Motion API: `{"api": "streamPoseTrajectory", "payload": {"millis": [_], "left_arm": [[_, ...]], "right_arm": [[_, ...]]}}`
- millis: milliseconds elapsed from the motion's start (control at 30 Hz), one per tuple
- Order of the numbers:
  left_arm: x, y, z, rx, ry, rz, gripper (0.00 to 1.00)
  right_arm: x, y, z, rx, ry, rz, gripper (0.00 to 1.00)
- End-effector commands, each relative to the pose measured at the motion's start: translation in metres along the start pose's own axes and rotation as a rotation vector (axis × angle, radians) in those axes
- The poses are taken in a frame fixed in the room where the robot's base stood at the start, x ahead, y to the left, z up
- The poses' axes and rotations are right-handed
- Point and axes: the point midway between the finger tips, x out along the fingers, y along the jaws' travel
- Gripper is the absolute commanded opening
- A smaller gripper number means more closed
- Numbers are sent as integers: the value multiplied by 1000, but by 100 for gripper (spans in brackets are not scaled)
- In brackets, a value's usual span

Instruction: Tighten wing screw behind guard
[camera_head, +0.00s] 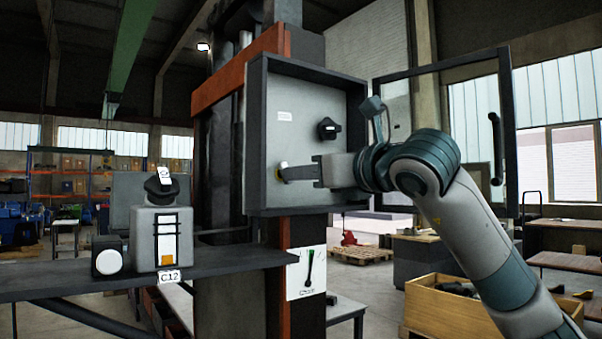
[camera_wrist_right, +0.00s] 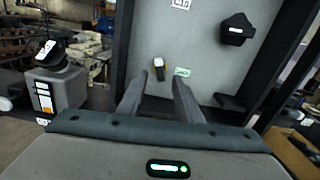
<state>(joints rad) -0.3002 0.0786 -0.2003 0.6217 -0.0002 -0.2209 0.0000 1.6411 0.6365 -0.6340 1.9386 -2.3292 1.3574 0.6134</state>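An open grey cabinet (camera_head: 300,92) with a dark frame stands on a column. A small piece with a whitish-yellow end, which looks like the wing screw (camera_head: 282,166), sits low on its back panel. It also shows in the right wrist view (camera_wrist_right: 159,70). My right gripper (camera_head: 288,172) reaches into the cabinet at that piece. In the wrist view its fingers (camera_wrist_right: 160,76) are apart, with the piece showing between the tips. I cannot tell whether they touch it. The framed guard door (camera_head: 508,130) hangs open to the right. My left gripper is out of view.
A black knob (camera_head: 327,129) is higher on the panel, and a green label (camera_wrist_right: 182,72) is beside the small piece. A grey box with a black knob (camera_head: 160,230) stands on the left shelf (camera_head: 215,262). A wooden crate (camera_head: 440,305) is below my right arm.

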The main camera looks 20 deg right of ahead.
Motion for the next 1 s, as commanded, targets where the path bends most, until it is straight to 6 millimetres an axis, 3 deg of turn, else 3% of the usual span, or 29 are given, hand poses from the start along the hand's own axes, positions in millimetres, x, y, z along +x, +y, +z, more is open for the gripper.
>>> {"api": "streamPoseTrajectory", "payload": {"millis": [333,533,1000], "left_arm": [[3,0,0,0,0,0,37],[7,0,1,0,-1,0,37],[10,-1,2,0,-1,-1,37]], "right_arm": [[5,-1,0,-321,0,-1,32],[19,0,0,-319,0,0,32],[20,0,0,-317,0,0,32]]}}
